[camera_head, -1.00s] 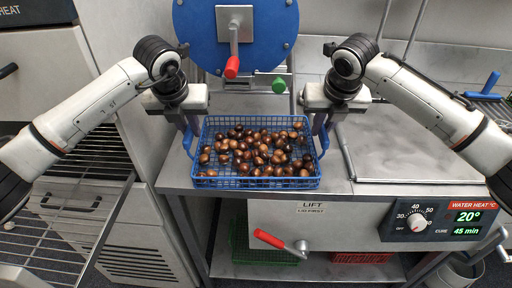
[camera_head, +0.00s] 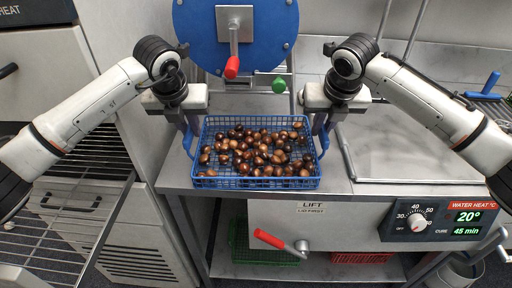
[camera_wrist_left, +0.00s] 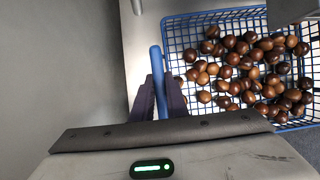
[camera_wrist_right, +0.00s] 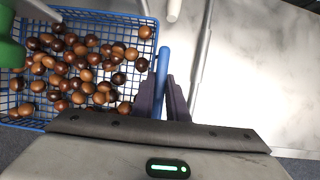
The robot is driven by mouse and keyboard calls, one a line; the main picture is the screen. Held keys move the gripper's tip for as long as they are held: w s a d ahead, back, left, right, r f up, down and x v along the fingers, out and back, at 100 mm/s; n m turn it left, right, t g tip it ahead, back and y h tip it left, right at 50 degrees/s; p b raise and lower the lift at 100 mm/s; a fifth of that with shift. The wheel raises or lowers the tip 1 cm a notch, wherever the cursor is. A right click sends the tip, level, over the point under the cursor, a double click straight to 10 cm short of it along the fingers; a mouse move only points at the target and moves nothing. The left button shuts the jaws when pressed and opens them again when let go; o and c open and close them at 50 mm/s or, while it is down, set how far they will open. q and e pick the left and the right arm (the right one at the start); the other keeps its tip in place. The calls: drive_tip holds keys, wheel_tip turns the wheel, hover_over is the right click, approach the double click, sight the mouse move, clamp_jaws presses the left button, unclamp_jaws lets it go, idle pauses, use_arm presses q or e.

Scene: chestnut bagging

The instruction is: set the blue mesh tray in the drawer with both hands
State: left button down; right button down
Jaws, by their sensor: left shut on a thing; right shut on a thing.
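The blue mesh tray (camera_head: 255,184) holds many brown chestnuts (camera_head: 256,152) and sits level at the front of the steel counter, below the blue disc. My left gripper (camera_head: 188,134) is shut on the tray's left handle; in the left wrist view the blue bar runs between the fingers (camera_wrist_left: 160,98). My right gripper (camera_head: 322,132) is shut on the right handle; in the right wrist view that bar stands between the fingers (camera_wrist_right: 162,98). Whether the tray touches the counter cannot be told. No open drawer shows clearly; wire racks (camera_head: 92,150) stand at the left.
A blue disc (camera_head: 205,40) with a red-handled lever (camera_head: 232,67) and a green knob (camera_head: 279,85) stands behind the tray. A flat steel lid (camera_head: 410,150) lies to the right. Below is a front panel with a red-handled lever (camera_head: 269,239) and a heat control panel (camera_head: 440,219).

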use_arm(q)
drive_tip(key=shift+w+r, duration=0.1)
drive_tip(key=shift+r, duration=0.1)
use_arm(e)
drive_tip(key=shift+w+r, duration=0.1)
drive_tip(key=shift+r, duration=0.15)
